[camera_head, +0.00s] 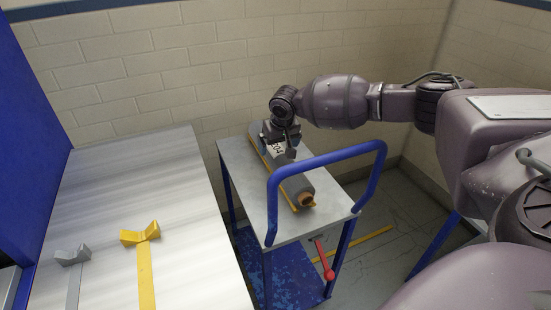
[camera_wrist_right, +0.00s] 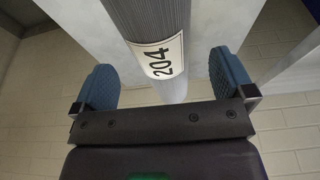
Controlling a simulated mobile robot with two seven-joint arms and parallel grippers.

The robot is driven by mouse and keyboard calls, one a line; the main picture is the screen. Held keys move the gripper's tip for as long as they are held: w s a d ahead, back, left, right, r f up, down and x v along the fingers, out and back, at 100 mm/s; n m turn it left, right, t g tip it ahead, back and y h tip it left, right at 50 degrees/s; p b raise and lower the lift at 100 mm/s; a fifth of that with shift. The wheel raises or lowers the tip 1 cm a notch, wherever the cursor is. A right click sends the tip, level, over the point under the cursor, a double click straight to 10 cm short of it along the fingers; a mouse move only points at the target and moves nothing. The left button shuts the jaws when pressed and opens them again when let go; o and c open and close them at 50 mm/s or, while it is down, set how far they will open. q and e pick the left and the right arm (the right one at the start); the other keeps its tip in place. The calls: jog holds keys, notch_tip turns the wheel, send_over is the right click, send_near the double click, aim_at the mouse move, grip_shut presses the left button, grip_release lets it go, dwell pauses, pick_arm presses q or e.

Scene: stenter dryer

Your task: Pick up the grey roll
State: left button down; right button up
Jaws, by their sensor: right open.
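The grey roll (camera_head: 290,177) lies lengthwise on the grey top of a blue-framed cart in the head view, with a brown core at its near end. In the right wrist view the roll (camera_wrist_right: 150,22) runs between the fingers and carries a white label reading 204 (camera_wrist_right: 161,58). My right gripper (camera_head: 281,146) is over the far part of the roll. In the right wrist view its two blue finger pads (camera_wrist_right: 165,84) are open, one on each side of the roll, with gaps between. Contact with the roll cannot be told. My left gripper is not in view.
The cart (camera_head: 335,200) has a raised blue handle (camera_head: 326,162) at its near end and a red lever below. A pale table (camera_head: 150,190) stands to the left with a yellow cradle (camera_head: 140,233) and a grey cradle (camera_head: 72,256). A brick wall is behind.

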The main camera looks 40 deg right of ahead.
aim_at(278, 149)
jog(key=b+x, duration=0.1)
jog(key=x, duration=0.4)
jog(key=shift+s+f+b, duration=0.1)
jog(key=shift+b, duration=0.25)
jog(key=shift+r, duration=0.2)
jog(key=shift+c, duration=0.3)
jog(key=c, duration=1.2)
jog(key=shift+c, duration=0.3)
